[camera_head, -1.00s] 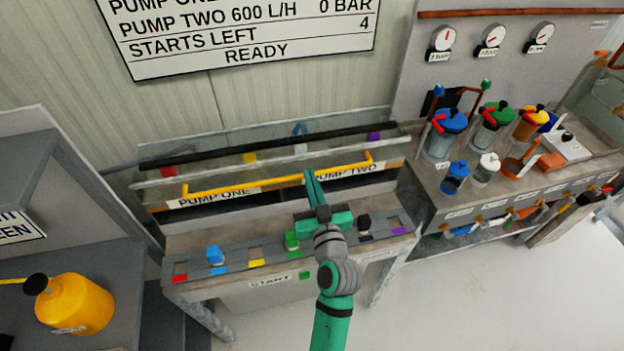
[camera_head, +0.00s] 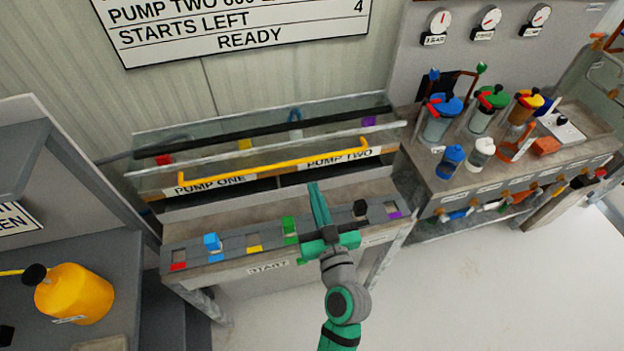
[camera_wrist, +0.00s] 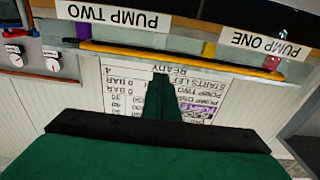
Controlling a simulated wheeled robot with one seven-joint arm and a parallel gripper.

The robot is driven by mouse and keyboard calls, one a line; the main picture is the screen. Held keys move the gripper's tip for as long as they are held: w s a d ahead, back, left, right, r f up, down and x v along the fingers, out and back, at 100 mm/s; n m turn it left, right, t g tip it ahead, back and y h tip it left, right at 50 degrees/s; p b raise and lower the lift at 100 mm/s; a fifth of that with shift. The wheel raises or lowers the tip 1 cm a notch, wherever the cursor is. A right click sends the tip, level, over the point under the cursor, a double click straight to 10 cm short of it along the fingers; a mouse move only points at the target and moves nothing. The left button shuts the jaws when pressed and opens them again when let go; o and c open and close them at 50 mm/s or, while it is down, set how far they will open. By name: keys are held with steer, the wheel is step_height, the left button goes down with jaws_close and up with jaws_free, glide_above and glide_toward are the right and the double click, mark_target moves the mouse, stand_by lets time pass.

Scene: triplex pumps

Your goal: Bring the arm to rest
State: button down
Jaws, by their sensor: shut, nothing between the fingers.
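My gripper (camera_head: 318,200) is teal with dark parts and sits in front of the pump bench (camera_head: 185,255), over its front control strip. Its fingers are together with nothing between them, pointing toward the bench. In the wrist view my gripper (camera_wrist: 158,85) also shows shut, and the picture is upside down. My arm comes up from the bottom of the head view. Whether the fingers touch the bench cannot be told.
The strip carries a blue block (camera_head: 213,243), a green block (camera_head: 289,228) and a black block (camera_head: 360,208). A yellow bar (camera_head: 270,167) and clear panel stand behind. A side bench (camera_head: 440,190) with jars is right; a yellow bottle (camera_head: 75,293) is left. Floor at lower right is clear.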

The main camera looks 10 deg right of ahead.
steer(key=shift+s+f, duration=0.15)
steer(key=shift+s, duration=0.25)
steer(key=shift+f, duration=0.1)
steer(key=s+a+f+m+g+h, duration=0.2)
steer(key=s+a+f+m+h, duration=0.1)
steer(key=s+f, duration=0.9)
steer(key=s+a, duration=0.2)
steer(key=s, duration=0.7)
steer(key=s+a+r+n+g, duration=0.1)
steer(key=s+a, duration=0.1)
steer(key=s, duration=0.8)
steer(key=shift+s+n+y, duration=0.25)
steer(key=shift+n+y, duration=0.05)
steer(key=shift+y, duration=0.1)
